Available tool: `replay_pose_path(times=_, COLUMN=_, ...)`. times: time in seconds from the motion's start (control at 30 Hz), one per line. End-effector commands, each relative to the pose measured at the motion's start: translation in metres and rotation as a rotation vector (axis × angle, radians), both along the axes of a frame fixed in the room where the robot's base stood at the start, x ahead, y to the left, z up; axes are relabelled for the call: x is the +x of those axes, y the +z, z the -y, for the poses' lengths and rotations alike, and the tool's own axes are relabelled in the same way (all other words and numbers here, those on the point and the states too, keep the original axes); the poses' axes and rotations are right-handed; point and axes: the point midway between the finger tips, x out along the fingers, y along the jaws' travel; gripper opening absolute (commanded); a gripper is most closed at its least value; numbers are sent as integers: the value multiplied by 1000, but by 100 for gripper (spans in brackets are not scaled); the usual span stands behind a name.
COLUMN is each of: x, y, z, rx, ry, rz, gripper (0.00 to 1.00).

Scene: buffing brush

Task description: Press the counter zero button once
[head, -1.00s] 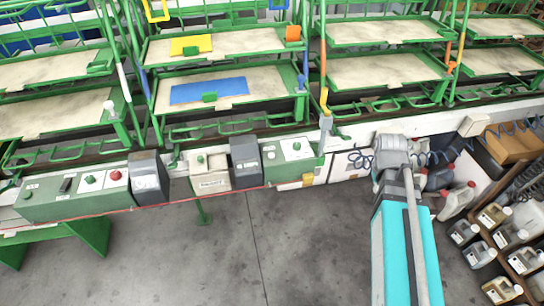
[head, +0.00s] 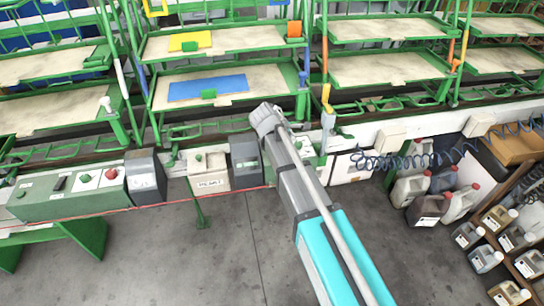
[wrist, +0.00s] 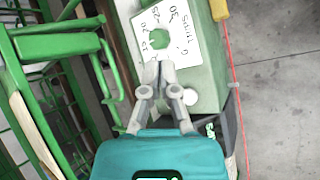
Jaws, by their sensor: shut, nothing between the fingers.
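The wrist view shows a green control box (wrist: 208,60) with a white dial plate (wrist: 180,18) and a green knob (wrist: 159,41). A pale round button (wrist: 190,97) sits on the box just right of my gripper's fingers; I cannot read any label on it. My gripper (wrist: 160,68) is shut and empty, its tips over the box just below the knob; whether they touch is unclear. In the head view my arm hides most of this box and my gripper. A dark meter box (head: 246,158) stands left of the arm.
A small beige box (head: 209,172) and a longer green panel (head: 70,195) with a red button (head: 111,174) stand to the left. Green racks (head: 205,85) rise behind. Plastic jugs (head: 430,205) stand at the right. The floor in front is clear.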

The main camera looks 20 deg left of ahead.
Motion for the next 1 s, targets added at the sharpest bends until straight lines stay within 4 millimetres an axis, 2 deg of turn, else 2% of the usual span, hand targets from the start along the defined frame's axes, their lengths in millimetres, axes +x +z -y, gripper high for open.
replay_pose_path(times=0.03, x=2, y=-1, z=-21, rx=-29, ry=52, rz=9, gripper=0)
replay_pose_path(times=0.1, x=1, y=1, z=-40, rx=-68, ry=110, rz=20, gripper=0)
replay_pose_path(times=0.2, x=0, y=3, z=-60, rx=-107, ry=171, rz=33, gripper=0)
replay_pose_path(times=0.3, x=-2, y=4, z=-72, rx=-131, ry=206, rz=40, gripper=0)
replay_pose_path(times=0.77, x=-2, y=5, z=-75, rx=-140, ry=219, rz=43, gripper=0)
replay_pose_path(times=1.0, x=-2, y=-2, z=-74, rx=-140, ry=217, rz=43, gripper=0)
